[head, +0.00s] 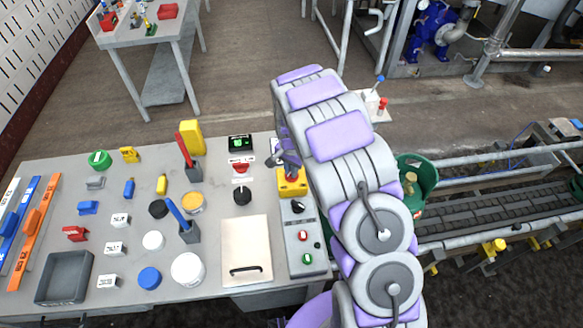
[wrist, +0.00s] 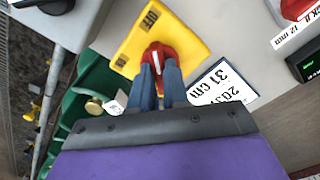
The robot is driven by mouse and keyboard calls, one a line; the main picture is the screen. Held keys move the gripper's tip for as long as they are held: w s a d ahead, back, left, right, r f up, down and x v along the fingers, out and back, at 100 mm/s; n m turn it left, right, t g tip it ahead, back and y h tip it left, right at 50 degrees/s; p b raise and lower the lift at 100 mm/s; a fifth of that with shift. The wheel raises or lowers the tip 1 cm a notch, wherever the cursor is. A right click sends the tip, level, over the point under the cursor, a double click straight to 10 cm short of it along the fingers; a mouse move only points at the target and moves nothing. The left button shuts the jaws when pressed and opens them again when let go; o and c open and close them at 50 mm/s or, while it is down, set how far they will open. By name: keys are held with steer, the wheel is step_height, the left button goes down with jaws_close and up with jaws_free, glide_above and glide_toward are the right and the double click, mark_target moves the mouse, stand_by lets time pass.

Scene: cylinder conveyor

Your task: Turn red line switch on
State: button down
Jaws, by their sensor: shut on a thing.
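The red line switch (wrist: 157,53) is a red knob with a white mark, mounted on a yellow plate (wrist: 190,35) lettered OFF. In the wrist view my gripper (wrist: 160,72) has its two blue-grey fingers shut on the knob, one on each side. In the head view the yellow switch box (head: 293,186) stands at the right end of the grey workbench. My gripper (head: 287,163) is down at its top, and my arm comes in from the right.
Beside the switch box are a black knob (head: 242,196), a small green display (head: 240,142) and a control panel (head: 305,248). A green chair-like part (head: 418,172) and the conveyor (head: 485,203) lie to the right. Several blocks, caps and levers cover the bench's left side.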

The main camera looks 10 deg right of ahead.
steer(key=n+p, duration=0.2)
steer(key=n, duration=0.1)
steer(key=shift+w+r, duration=0.1)
steer(key=shift+r, duration=0.1)
steer(key=n+p, duration=0.2)
steer(key=n, duration=0.3)
steer(key=shift+n+p, duration=0.3)
steer(key=shift+p, duration=0.05)
steer(key=n+p, duration=0.1)
steer(key=n, duration=0.3)
steer(key=shift+w+f+n+p, duration=0.1)
steer(key=shift+n+p, duration=0.55)
steer(key=shift+n, duration=1.65)
steer(key=c, duration=1.1)
jaws_free()
